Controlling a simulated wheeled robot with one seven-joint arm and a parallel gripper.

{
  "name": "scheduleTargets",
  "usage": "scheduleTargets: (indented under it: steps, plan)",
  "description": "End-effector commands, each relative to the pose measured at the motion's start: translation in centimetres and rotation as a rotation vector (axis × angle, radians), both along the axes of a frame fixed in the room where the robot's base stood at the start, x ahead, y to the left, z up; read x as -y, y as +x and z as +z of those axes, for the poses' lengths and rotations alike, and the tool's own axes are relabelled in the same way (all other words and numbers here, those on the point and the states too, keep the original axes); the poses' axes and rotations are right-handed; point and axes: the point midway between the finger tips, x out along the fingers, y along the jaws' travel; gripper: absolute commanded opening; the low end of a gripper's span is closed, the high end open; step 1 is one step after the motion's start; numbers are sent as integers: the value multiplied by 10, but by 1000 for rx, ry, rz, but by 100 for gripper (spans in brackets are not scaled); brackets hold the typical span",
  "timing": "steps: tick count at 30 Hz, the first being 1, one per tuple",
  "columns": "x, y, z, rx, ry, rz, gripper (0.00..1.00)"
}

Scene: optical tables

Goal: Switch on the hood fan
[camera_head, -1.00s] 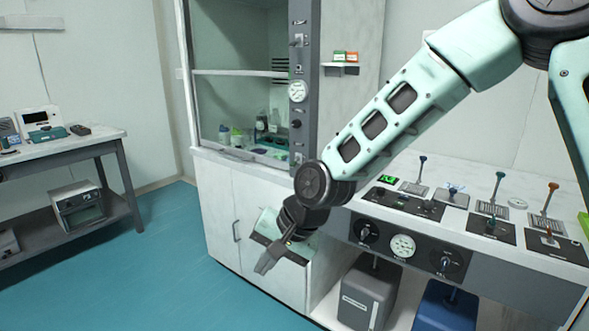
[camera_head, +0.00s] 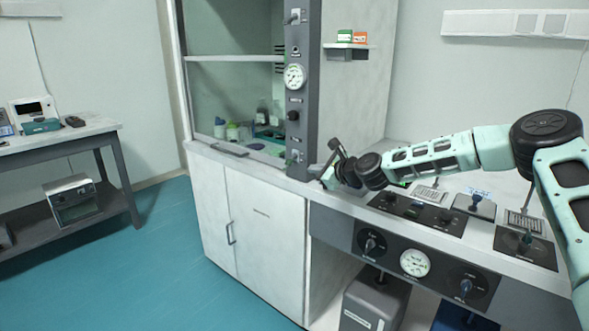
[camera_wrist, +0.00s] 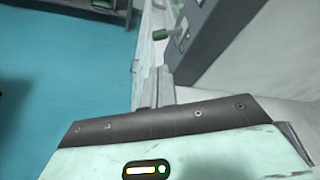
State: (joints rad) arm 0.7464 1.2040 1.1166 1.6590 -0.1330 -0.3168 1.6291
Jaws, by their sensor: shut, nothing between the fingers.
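The fume hood (camera_head: 228,59) stands at centre left with a grey control post (camera_head: 308,120) on its right edge. The post carries a switch (camera_head: 293,17) at the top, a round gauge (camera_head: 294,76), a black knob (camera_head: 293,115) and a lower switch (camera_head: 297,156). I cannot read which one is the fan's. My gripper (camera_head: 322,178) is at the end of the arm, just right of the post's foot.
The bench's black panels (camera_head: 418,214) and front dials (camera_head: 415,263) lie right of the hood, under my arm. A small wall shelf (camera_head: 346,47) holds two boxes. Bottles (camera_head: 232,132) stand inside the hood. A side table (camera_head: 75,137) is at left; the blue floor between is clear.

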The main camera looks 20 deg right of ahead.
Motion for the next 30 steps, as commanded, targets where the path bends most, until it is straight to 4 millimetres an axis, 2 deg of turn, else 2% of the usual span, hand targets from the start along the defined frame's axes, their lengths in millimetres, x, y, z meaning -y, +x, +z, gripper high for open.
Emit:
scheduleTargets:
  steps: [11, 24, 30]
  plan:
    - [-4, 4, -2, 0, -3, 3, 0]
    - [-33, 64, -23, 0, -4, 4, 0]
    - [-41, 81, -28, 0, -3, 3, 0]
